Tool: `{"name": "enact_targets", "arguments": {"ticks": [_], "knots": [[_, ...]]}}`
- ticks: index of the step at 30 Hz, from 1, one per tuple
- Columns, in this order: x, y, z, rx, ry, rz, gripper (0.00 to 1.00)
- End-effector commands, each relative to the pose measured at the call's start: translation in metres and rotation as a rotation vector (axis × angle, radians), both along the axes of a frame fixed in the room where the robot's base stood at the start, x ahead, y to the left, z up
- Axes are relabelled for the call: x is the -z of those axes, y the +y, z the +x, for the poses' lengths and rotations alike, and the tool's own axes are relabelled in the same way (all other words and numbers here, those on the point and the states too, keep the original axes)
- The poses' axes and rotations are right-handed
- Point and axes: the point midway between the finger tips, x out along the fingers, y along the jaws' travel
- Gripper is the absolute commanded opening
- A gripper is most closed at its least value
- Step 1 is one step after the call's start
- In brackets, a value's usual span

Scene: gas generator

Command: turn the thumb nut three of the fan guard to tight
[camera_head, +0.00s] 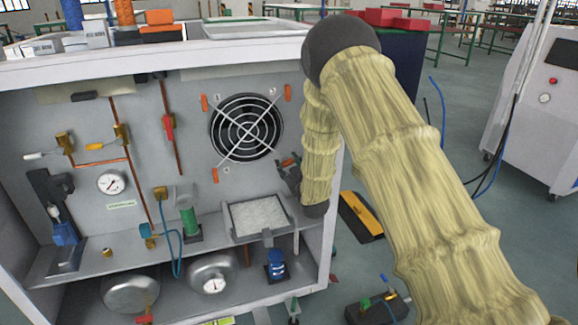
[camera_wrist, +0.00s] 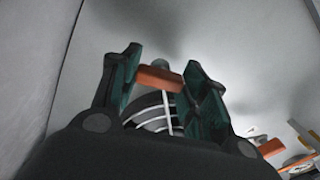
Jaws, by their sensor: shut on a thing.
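The round black fan guard (camera_head: 246,128) with its white wire cross sits on the grey panel in the head view; part of it shows in the wrist view (camera_wrist: 152,112). Orange thumb nuts stand at its corners: upper left (camera_head: 204,103), upper right (camera_head: 288,92), lower left (camera_head: 215,175). The lower right thumb nut (camera_head: 289,162) is partly covered by my gripper (camera_head: 287,172). In the wrist view, the two dark green finger pads of my gripper (camera_wrist: 160,76) are around this orange nut (camera_wrist: 159,78), shut on it. Its number cannot be read.
A shelf below carries a grey tray (camera_head: 258,218) and a green cylinder (camera_head: 189,220). A pressure gauge (camera_head: 111,182), copper pipes and valves are on the panel's left. The cabinet's right side wall (camera_head: 335,200) stands close to my arm.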

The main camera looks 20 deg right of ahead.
Motion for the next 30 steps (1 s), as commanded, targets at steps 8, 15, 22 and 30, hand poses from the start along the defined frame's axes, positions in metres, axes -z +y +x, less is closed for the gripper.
{"name": "enact_targets", "arguments": {"ticks": [8,15,22,30], "knots": [[-0.0008,-0.0001,0.0000,0.001,0.001,0.036,0.21],[-0.0015,-0.0013,-0.0001,0.002,0.005,0.172,0.21],[-0.0019,-0.0019,0.0000,0.003,0.011,0.378,0.21],[-0.0011,-0.0019,-0.0001,0.003,0.020,0.635,0.21]]}}
